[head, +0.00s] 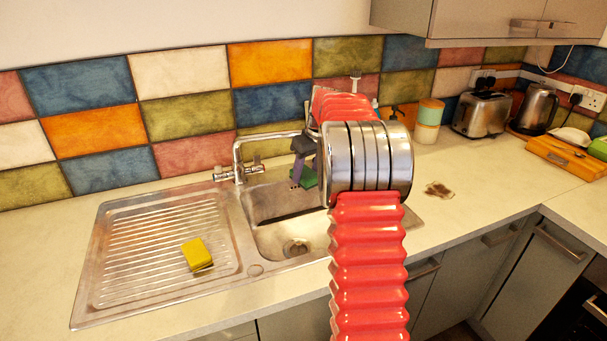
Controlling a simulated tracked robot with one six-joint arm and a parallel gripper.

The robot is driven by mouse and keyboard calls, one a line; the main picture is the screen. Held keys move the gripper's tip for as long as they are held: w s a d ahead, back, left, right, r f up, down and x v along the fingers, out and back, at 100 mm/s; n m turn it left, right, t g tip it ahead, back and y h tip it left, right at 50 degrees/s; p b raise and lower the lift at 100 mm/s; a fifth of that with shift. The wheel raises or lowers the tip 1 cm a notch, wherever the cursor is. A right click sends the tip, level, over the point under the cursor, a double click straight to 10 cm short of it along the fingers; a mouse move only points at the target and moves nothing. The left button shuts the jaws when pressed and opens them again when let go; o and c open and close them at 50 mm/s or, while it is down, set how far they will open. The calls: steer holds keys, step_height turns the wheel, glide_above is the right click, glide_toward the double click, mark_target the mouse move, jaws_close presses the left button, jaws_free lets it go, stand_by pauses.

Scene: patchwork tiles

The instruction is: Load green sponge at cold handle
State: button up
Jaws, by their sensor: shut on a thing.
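My gripper (300,172) is dark and hangs over the right part of the sink bowl, beside my red arm. It is shut on the green sponge (309,179), which is partly hidden by the fingers and the arm. The chrome mixer tap (238,155) stands behind the sink, left of my gripper. It has a left handle (218,173) and a right handle (257,164). I cannot tell which one is cold. The sponge is apart from both.
A yellow sponge (197,254) lies on the ribbed drainer (150,262). The sink bowl (275,233) looks empty. Canisters (428,121), a toaster (481,114) and a kettle (536,108) stand at the back right.

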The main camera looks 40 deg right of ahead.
mark_target(301, 186)
steer(key=shift+s+a, duration=0.1)
steer(key=shift+s+a, duration=1.3)
steer(key=shift+a, duration=0.15)
steer(key=shift+s+a, duration=1.3)
steer(key=shift+a, duration=0.15)
steer(key=s+a+r, duration=0.3)
steer(key=r, duration=0.1)
steer(key=shift+s+a, duration=0.15)
steer(key=shift+a, duration=0.25)
stand_by(0.5)
stand_by(0.6)
